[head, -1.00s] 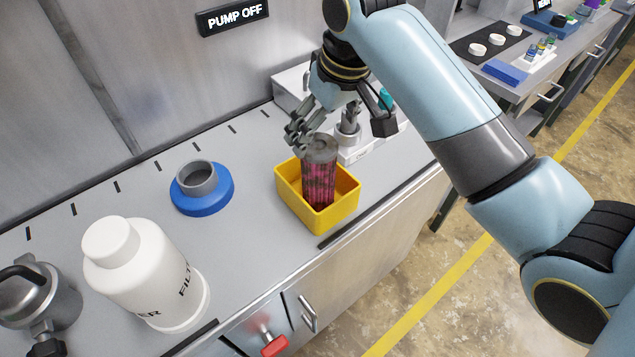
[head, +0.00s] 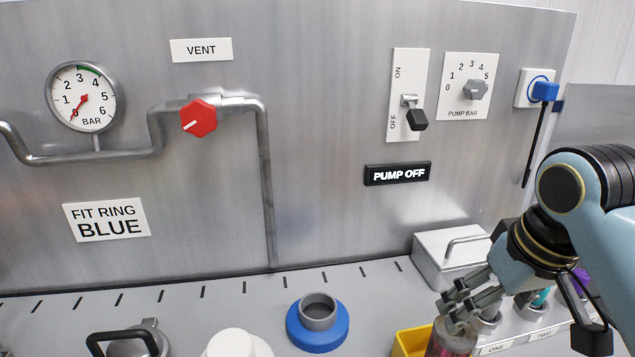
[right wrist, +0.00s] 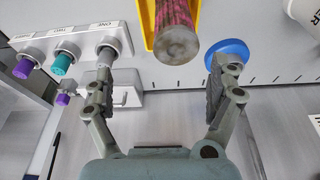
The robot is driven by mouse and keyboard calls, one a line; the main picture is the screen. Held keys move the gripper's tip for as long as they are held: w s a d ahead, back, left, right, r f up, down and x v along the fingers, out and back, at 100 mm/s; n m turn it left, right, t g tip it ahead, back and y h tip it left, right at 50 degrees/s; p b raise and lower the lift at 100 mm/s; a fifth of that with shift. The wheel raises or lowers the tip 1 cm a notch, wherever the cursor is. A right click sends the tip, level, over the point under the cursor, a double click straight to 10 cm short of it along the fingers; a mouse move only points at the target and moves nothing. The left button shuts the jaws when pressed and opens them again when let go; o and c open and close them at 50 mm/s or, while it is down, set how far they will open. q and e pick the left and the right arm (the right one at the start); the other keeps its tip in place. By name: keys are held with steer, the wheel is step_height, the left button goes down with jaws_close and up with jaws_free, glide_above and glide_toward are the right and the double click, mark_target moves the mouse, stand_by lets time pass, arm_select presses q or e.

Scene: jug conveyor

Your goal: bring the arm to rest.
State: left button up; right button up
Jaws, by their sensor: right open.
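My right gripper (head: 452,308) is just above a dark pink, grey-capped filter cartridge (head: 450,340) at the lower right of the head view. In the right wrist view the gripper (right wrist: 163,75) is open, its two fingers wide apart with nothing between them. The cartridge's grey end (right wrist: 177,45) lies beyond the fingertips, apart from them. The cartridge stands in a yellow bin (head: 408,345), mostly cut off by the head view's lower edge; its yellow wall also shows in the wrist view (right wrist: 147,22). My left gripper is in neither view.
A grey box with a handle (head: 440,262) and a white rack (head: 530,335) with capped items stand close to my right gripper. A blue ring base (head: 317,335) and a white filter housing (head: 235,345) are on the bench. The upright panel holds a red vent knob (head: 198,118) and pump switch (head: 410,112).

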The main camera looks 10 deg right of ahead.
steer(key=s+f+h, duration=0.1)
steer(key=s+f, duration=0.2)
steer(key=s, duration=1.4)
steer(key=s+d+f+g+b, duration=0.15)
steer(key=f+b, duration=0.55)
steer(key=f, duration=1.4)
steer(key=s+d+f+t+b, duration=0.15)
steer(key=f+b, duration=0.55)
steer(key=f, duration=1.4)
steer(key=s+f+g+b, duration=0.1)
steer(key=s+f+b, duration=0.4)
steer(key=s+f, duration=0.3)
steer(key=s+d+f+g+b, duration=0.1)
steer(key=s+f+b, duration=0.4)
steer(key=f, duration=1.2)
steer(key=s, duration=0.4)
steer(key=shift+s+d, duration=0.2)
